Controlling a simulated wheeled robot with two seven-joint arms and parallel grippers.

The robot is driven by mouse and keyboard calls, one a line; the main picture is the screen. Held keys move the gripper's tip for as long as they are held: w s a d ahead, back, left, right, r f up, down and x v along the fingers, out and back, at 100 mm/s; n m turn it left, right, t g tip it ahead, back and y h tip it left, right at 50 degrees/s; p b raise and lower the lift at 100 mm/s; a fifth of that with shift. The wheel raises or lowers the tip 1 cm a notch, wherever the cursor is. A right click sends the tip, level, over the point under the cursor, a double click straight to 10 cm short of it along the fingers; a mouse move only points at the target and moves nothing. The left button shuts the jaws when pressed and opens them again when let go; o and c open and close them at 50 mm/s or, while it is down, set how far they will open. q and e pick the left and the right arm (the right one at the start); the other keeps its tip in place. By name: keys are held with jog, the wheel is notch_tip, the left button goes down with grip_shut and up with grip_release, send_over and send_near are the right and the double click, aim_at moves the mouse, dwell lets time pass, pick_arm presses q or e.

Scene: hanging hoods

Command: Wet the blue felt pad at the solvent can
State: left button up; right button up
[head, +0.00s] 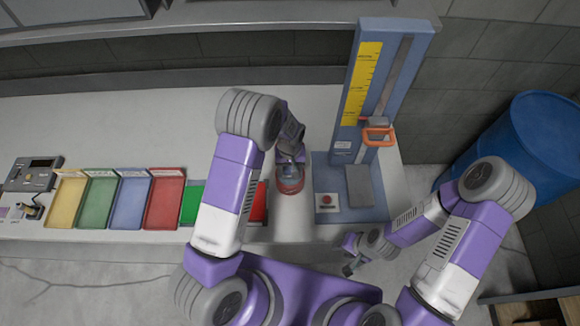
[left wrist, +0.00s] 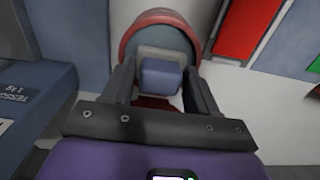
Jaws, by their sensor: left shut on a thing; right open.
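The solvent can (head: 291,187) stands near the counter's front edge in the head view. It is round with a red rim and a grey-blue top, and it also shows at the top of the left wrist view (left wrist: 160,17). My left gripper (head: 290,160) is right over the can, pointing down. In the left wrist view its fingers (left wrist: 160,92) are shut on a small block with a blue felt pad (left wrist: 161,77). The pad overlaps the can's top there; I cannot tell whether they touch. My right gripper (head: 349,258) is open and empty, in front of the counter.
A blue stand (head: 325,178) with a yellow scale and orange handle is just right of the can. Yellow, green, blue and red trays (head: 165,203) line the counter to the left, beside a grey device (head: 33,174). A blue barrel (head: 530,150) stands at the right.

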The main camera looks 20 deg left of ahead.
aim_at(290, 168)
pick_arm(q)
jog(key=shift+s+f+b, duration=0.1)
jog(key=shift+f+b, duration=0.4)
jog(key=shift+b, duration=0.05)
dwell(1.9)
jog(key=shift+r, duration=0.1)
jog(key=shift+r+p, duration=2.15)
jog(key=shift+r, duration=1.35)
jog(key=shift+f, duration=0.1)
